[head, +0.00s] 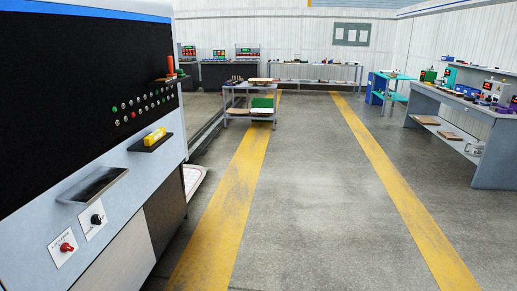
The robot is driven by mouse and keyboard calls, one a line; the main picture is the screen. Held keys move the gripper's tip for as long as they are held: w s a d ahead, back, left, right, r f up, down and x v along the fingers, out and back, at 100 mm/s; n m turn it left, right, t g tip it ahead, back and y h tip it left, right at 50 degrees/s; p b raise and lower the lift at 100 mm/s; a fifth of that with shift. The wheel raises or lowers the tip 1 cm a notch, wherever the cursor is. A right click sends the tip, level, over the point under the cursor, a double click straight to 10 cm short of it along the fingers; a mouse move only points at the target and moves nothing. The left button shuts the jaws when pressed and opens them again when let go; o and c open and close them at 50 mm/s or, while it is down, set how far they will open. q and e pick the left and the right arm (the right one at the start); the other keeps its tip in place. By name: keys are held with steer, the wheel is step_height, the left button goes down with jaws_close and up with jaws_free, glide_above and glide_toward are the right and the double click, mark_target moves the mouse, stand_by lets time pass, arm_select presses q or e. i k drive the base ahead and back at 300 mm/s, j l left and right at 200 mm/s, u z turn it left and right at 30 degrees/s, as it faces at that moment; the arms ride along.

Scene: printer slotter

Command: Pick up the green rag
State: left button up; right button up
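No thing that I can clearly make out as a green rag shows in the head view. A green item (262,103) is at the right side of a grey cart (236,91) in the middle distance. It is too small to tell whether it is a rag, a box or a bin. Neither of my grippers is in view.
A large machine (120,215) with a black panel fills the left side, with a small yellow item (155,136) on its ledge. Grey workbenches (494,150) stand right. A teal table (394,97) stands farther back. The floor between the yellow lines (385,169) is clear.

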mark_target(179, 72)
steer(key=i, duration=2.4)
steer(key=i+l+u, duration=0.1)
steer(key=i, duration=1.1)
steer(key=i+l+u, duration=0.1)
steer(key=i+u, duration=0.35)
steer(key=i+l+u, duration=0.25)
steer(key=i+u, duration=0.2)
steer(key=i+l+u, duration=0.6)
steer(key=l+u, duration=0.25)
steer(key=j, duration=0.05)
